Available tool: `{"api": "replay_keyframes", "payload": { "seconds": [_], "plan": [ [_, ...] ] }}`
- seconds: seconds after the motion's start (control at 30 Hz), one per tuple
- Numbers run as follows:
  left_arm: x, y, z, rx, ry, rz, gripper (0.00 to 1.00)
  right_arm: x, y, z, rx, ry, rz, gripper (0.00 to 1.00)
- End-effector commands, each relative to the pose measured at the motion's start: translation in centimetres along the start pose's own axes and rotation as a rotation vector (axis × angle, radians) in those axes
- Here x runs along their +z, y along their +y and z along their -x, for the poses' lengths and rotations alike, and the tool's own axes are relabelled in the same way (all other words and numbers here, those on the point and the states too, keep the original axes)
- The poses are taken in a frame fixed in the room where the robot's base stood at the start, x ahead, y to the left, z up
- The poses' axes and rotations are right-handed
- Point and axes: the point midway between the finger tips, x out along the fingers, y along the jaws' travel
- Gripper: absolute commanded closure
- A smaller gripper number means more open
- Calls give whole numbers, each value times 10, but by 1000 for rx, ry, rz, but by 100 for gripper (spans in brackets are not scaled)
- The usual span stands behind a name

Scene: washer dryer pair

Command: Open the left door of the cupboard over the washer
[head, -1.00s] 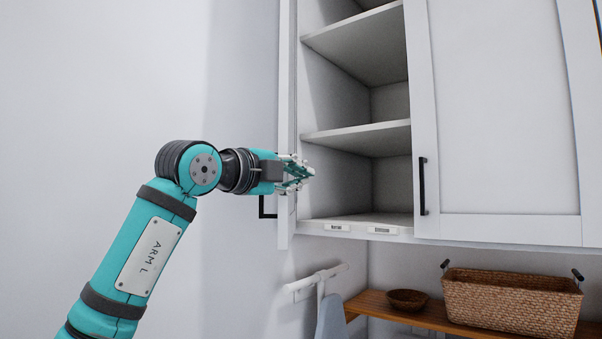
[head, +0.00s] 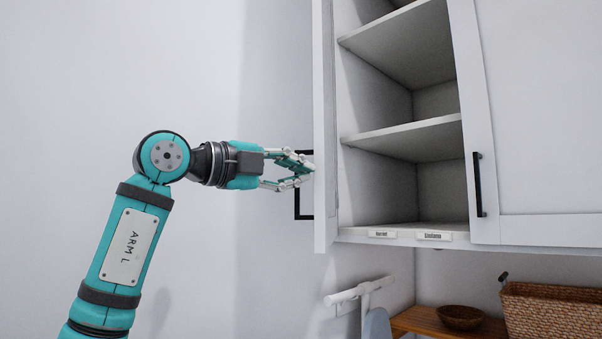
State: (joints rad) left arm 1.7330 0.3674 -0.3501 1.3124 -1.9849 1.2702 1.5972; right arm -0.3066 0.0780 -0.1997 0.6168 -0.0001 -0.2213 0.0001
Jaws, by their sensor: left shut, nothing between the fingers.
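The left door (head: 324,120) of the cupboard stands wide open and shows almost edge-on, with its outer face to the left. Its black handle (head: 298,205) sticks out to the left, its middle partly hidden by my gripper. My left gripper (head: 308,170) is shut and empty. Its fingertips are in front of the handle and beside the door's edge; I cannot tell whether they touch. The open cupboard bay (head: 375,185) shows bare shelves. My right gripper is not in view.
The right door (head: 560,110) is closed, with a black handle (head: 479,185). Below are a white rail (head: 355,292), a wooden shelf (head: 425,318), a small bowl (head: 460,317) and a wicker basket (head: 555,310). The wall on the left is bare.

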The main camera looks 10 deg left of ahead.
Motion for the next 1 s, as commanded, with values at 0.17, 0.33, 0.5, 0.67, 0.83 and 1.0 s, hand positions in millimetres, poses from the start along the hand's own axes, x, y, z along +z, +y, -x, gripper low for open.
{"api": "replay_keyframes", "payload": {
  "seconds": [0.17, 0.33, 0.5, 0.67, 0.83, 1.0],
  "plan": [
    [0, 0, 0, 0, 0, 1, 100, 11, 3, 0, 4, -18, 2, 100],
    [0, 0, 0, -1, 0, 0, 100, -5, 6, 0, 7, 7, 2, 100],
    [0, 0, 0, -2, 0, 0, 100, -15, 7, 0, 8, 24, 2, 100],
    [0, 0, 0, -2, 0, 1, 100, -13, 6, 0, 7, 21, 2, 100],
    [0, 0, 0, -2, 0, 1, 100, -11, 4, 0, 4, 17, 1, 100],
    [1, -1, 6, -3, -2, 1, 100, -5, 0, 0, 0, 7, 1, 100]
  ]
}}
